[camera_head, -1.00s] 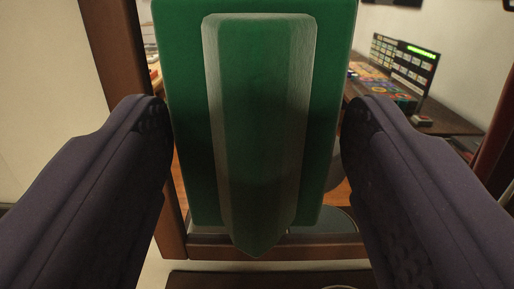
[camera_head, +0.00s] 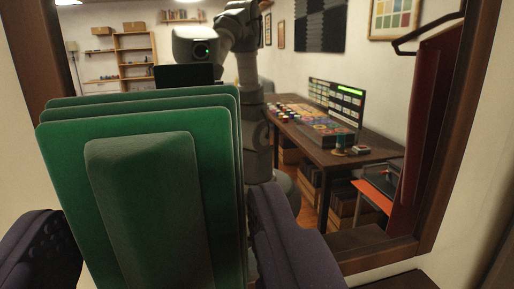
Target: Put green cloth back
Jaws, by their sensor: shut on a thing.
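The green cloth (camera_head: 62,160) shows at the lower left as flat, stiff-looking green panels, one behind another, with a paler grey-green block (camera_head: 145,205) on the near face. It leans slightly in the picture. My gripper (camera_head: 160,235), with two dark purple fingers, is shut on the green cloth, one finger on each side. The cloth's lower end is cut off by the picture's bottom edge. The inner faces of the fingers are partly hidden.
A brown frame (camera_head: 460,130) stands on the pale wall; I cannot tell whether it is a mirror or an opening. Within it show a white robot (camera_head: 195,48), a dark desk (camera_head: 375,152) with a colourful panel (camera_head: 310,120), a red hanging (camera_head: 425,140) and shelves (camera_head: 133,50).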

